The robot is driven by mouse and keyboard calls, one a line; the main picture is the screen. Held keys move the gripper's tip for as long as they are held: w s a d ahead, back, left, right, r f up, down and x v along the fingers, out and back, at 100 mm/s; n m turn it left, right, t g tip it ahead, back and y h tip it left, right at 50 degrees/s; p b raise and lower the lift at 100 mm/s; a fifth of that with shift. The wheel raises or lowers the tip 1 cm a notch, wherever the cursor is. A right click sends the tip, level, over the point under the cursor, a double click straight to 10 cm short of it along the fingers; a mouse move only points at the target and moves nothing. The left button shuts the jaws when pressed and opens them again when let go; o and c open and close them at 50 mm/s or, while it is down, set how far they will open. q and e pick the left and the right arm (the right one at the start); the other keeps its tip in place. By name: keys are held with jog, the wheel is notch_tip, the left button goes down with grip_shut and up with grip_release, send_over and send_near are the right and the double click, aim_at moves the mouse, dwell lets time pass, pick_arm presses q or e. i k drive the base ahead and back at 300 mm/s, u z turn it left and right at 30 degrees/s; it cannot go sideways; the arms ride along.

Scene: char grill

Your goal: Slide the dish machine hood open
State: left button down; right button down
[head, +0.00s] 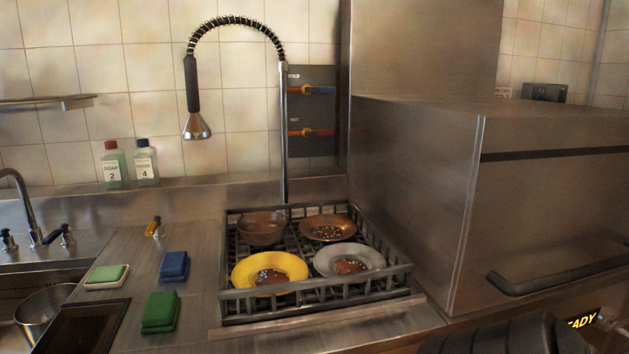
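The dish machine hood (547,195) is a large brushed-steel box at the right of the head view. It sits low, and its left side face and front are closed off. A dark bar handle (556,279) runs along the lower part of its front, towards the right edge. A dark ribbed shape, which looks like part of my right arm, shows at the bottom edge below the handle, apart from it in the picture. Its fingertips cannot be made out. My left gripper is not in view.
A dish rack (321,308) with several dirty dishes stands on the counter left of the hood. A spray tap (197,126) hangs above it. Sponges, soap bottles (113,166) and a sink (40,275) are further left.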

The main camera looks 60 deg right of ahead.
aim_at(493, 202)
jog(key=z, duration=2.8)
jog(key=k, duration=1.1)
jog(key=z, duration=0.2)
jog(key=i, duration=1.5)
jog(key=u, duration=0.75)
